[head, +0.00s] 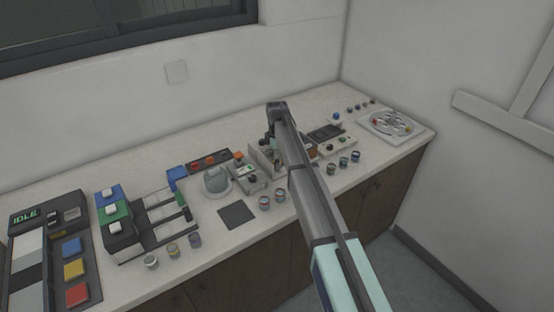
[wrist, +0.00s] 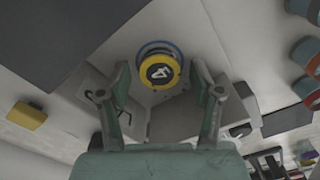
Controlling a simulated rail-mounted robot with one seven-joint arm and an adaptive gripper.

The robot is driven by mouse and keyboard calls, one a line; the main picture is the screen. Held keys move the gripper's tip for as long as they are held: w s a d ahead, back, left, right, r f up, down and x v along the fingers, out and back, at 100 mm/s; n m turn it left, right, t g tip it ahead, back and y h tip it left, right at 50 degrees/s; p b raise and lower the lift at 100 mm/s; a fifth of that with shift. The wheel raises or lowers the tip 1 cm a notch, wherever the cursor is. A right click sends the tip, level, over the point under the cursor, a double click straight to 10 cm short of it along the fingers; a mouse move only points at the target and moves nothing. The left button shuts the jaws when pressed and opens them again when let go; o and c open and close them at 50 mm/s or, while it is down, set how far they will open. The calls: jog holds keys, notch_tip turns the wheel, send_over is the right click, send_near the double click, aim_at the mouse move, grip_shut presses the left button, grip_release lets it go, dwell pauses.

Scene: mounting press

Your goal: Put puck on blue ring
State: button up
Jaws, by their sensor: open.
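In the wrist view a puck (wrist: 160,72) with a yellow rim and a dark face with a white mark lies between my fingers. A blue ring (wrist: 168,44) shows as an arc beyond the puck's far edge; the puck covers the rest. The puck overlaps the ring, but I cannot tell whether it rests flat on it. My gripper (wrist: 160,78) is open, one finger on each side of the puck, with visible gaps. In the head view my arm hides the puck and ring.
Striped cups (head: 265,202) stand in front of my arm, and more cups (head: 343,162) stand to its right. A dark square mat (head: 237,215) and a grey domed device (head: 215,180) are to the left. A round dish plate (head: 390,123) lies at the far right.

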jog(key=shift+r, duration=0.15)
notch_tip(320, 180, up, 12)
jog(key=b, duration=0.2)
jog(key=shift+b, duration=0.35)
